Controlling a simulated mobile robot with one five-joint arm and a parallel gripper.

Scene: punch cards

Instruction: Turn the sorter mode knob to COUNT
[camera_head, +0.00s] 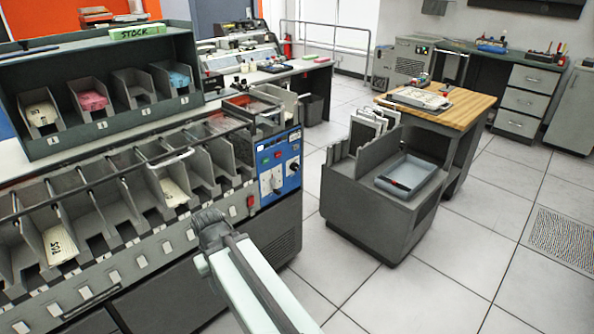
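The sorter (150,240) is a long grey machine with a row of card pockets, running from the left edge to the middle of the camera_head view. My gripper (208,222) is in front of the pockets, left of and below the panel, apart from the dials. Its fingers are not clearly visible.
A red button (251,201) is on the sorter front. A stock rack (110,95) with trays stands behind the pockets. A grey cart (375,205) with a blue-grey tray (405,175) stands right of the sorter. Tiled floor (430,290) lies open at the lower right.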

